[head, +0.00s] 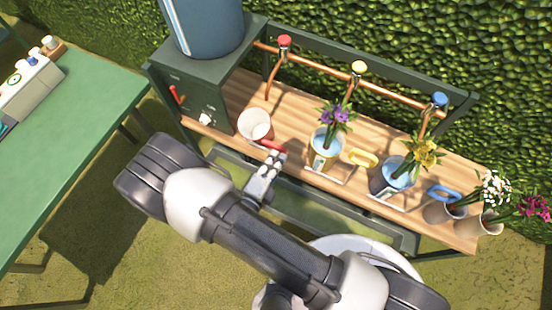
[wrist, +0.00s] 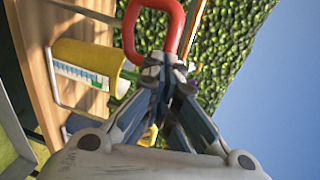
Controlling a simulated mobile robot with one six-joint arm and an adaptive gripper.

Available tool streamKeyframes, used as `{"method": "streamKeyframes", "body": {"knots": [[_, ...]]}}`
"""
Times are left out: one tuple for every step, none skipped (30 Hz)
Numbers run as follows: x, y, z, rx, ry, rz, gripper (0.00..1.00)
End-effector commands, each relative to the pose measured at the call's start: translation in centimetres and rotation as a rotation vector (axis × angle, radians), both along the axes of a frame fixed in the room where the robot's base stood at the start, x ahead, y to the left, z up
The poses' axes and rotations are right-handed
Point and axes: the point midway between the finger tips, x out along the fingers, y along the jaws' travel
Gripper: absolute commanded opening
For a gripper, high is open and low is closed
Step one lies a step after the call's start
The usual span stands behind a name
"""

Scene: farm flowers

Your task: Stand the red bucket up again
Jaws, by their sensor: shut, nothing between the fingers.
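The red bucket (head: 256,124) is at the left part of the wooden bench, by the dark green cabinet. In the head view its pale round mouth faces the camera; I cannot tell for sure whether it stands or lies. Its red handle (head: 271,146) points toward the bench's front edge. My gripper (head: 271,157) is shut and empty, right at the handle. In the wrist view the red handle (wrist: 182,28) rises just beyond my closed fingertips (wrist: 165,62), touching or nearly so. The bucket's body is out of the wrist view.
A yellow bucket (head: 322,160) with purple flowers and a blue one (head: 391,184) with yellow flowers stand to the right. Taps on a copper pipe (head: 325,74) run behind. A green table (head: 70,130) is left.

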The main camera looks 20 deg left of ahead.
Motion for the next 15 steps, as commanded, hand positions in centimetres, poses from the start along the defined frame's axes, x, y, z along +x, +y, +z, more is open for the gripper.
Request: {"method": "streamKeyframes", "body": {"knots": [[0.1, 0.0, 0.1, 0.001, 0.004, -0.001, 0.00], [0.3, -0.1, 0.3, 0.001, 0.009, -0.002, 0.00], [0.7, -0.1, 0.5, 0.003, 0.020, -0.004, 0.00], [1.0, -0.1, 0.8, 0.004, 0.031, -0.005, 0.00], [1.4, -0.2, 1.1, 0.006, 0.046, -0.006, 0.00], [2.1, -0.3, 1.5, 0.009, 0.070, -0.009, 0.00], [2.7, -0.4, 1.8, 0.011, 0.089, -0.011, 0.00], [3.3, -0.5, 2.1, 0.013, 0.111, -0.011, 0.00], [4.2, -0.6, 2.5, 0.016, 0.143, -0.013, 0.00], [4.9, -0.6, 2.7, 0.019, 0.165, -0.012, 0.00], [5.5, -0.7, 2.8, 0.021, 0.188, -0.011, 0.00], [6.3, -0.7, 2.9, 0.023, 0.217, -0.011, 0.00], [6.8, -0.7, 3.0, 0.026, 0.237, -0.010, 0.00], [7.4, -0.8, 3.1, 0.028, 0.256, -0.010, 0.00], [8.0, -0.8, 3.1, 0.029, 0.280, -0.010, 0.00]]}}
